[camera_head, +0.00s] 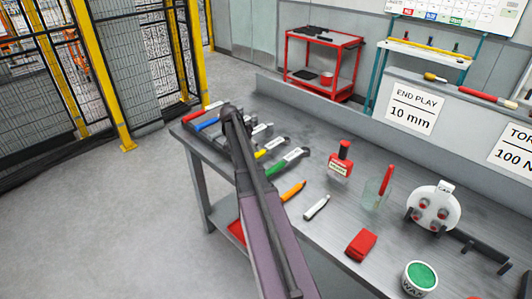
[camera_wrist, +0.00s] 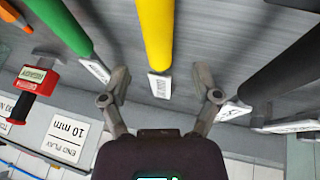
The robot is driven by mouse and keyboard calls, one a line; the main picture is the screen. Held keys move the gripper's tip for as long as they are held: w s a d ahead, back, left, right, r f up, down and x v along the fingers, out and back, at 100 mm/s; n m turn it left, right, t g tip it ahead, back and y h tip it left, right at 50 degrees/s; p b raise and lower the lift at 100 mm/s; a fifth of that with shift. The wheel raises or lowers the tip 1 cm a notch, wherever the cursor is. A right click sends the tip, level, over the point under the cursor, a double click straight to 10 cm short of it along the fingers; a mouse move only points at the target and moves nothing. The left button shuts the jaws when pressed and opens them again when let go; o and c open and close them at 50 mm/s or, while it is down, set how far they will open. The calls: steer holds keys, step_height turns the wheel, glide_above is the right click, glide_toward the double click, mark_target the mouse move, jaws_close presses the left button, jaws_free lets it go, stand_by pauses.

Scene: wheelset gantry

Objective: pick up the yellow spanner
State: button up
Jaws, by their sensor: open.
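The yellow spanner (camera_wrist: 155,35) runs down from the top middle of the wrist view, its white label end (camera_wrist: 160,85) lying between my finger tips. My gripper (camera_wrist: 160,72) is open, with one finger on each side of the spanner and a gap on both sides. I cannot tell how far above the bench the fingers are. In the head view only a short piece of the yellow spanner (camera_head: 261,154) shows beside my arm, which hides the rest. My gripper cannot be made out there.
A green-handled tool (camera_wrist: 60,25) and a black-handled tool (camera_wrist: 285,75) flank the spanner. Other tools lie in a row on the grey bench (camera_head: 325,235). A red bottle (camera_head: 340,162), a red block (camera_head: 361,245) and a wax tin (camera_head: 419,279) stand to the right.

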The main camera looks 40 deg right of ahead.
mark_target(258, 155)
steer(key=b+x, duration=0.3)
steer(key=shift+a+f, duration=0.2)
steer(key=shift+f, duration=0.05)
steer(key=shift+b+x, duration=0.9)
steer(key=shift+x, duration=0.05)
steer(key=shift+r, duration=0.1)
steer(key=shift+s, duration=0.1)
jaws_close()
